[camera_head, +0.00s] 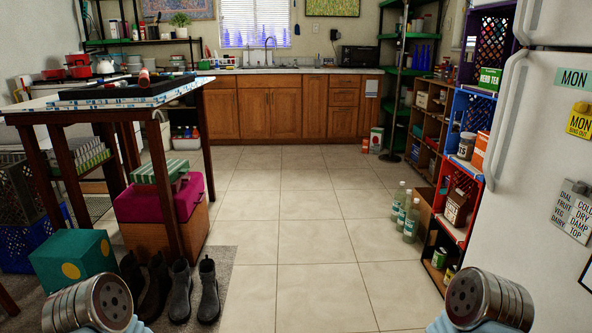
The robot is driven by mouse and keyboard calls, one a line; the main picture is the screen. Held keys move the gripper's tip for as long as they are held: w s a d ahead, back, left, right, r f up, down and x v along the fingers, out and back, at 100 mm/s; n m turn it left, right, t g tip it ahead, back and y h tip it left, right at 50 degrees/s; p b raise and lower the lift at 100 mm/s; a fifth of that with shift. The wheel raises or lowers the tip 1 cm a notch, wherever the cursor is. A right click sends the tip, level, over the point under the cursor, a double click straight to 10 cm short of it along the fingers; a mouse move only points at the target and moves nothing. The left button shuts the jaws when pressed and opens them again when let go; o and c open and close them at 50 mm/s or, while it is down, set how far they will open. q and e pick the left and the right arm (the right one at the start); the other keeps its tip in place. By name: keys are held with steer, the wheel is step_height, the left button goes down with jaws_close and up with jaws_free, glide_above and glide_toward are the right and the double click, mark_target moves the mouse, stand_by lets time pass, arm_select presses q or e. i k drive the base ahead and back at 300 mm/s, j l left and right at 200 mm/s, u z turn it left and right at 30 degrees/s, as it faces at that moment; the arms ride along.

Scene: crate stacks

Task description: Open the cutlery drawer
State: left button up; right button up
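Brown wooden cabinets (285,112) run along the back wall under a pale counter. Toward their right end is a stack of drawer fronts, with a top drawer (345,82) and others below it. All of these look shut. No label marks one as the cutlery drawer, and I cannot tell which it is. No cutlery shows. Rounded metal parts of my two arms show at the lower left and lower right edges. Neither gripper's fingers are in view. My arms are far from the cabinets, across the tiled floor.
The tiled floor (300,215) is clear down the middle. A tall table (110,100), crates, a teal box (74,262) and boots (208,290) stand left. Glass bottles (411,220), crate shelves (465,150) and a white fridge (530,200) line the right. A thin pole (397,80) stands near the right cabinets.

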mark_target(221, 80)
steer(key=i, duration=5.3)
steer(key=i+z, duration=0.1)
steer(key=i, duration=0.45)
steer(key=i+j, duration=0.1)
steer(key=i, duration=0.45)
steer(key=i+j+z, duration=0.15)
steer(key=i, duration=0.95)
steer(key=i+j+z, duration=0.1)
steer(key=z, duration=0.15)
steer(key=i, duration=0.1)
